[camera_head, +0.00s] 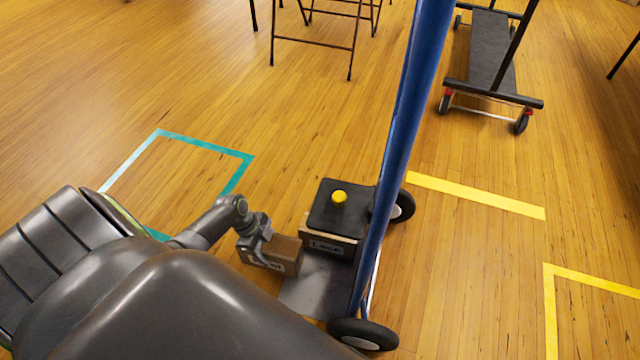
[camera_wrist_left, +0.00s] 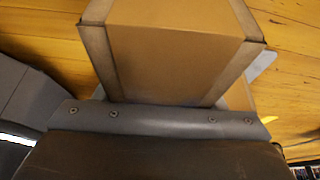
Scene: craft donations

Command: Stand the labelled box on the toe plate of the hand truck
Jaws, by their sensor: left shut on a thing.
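The hand truck (camera_head: 397,130) stands upright with a blue frame and black wheels. Its grey toe plate (camera_head: 312,290) lies low at its left. My left gripper (camera_head: 258,244) is shut on a small brown box (camera_head: 285,256) with a pale label on its front, only partly readable. The held box is at the left edge of the toe plate, beside another labelled box (camera_head: 330,246); I cannot tell whether it touches the plate. The held box also fills the upper middle of the left wrist view (camera_wrist_left: 172,50). My right gripper is not in view.
A teal floor outline (camera_head: 200,143) is at left, yellow tape (camera_head: 475,194) at right. A black cart (camera_head: 490,60) and a folding chair frame (camera_head: 315,40) stand behind. Floor between is clear.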

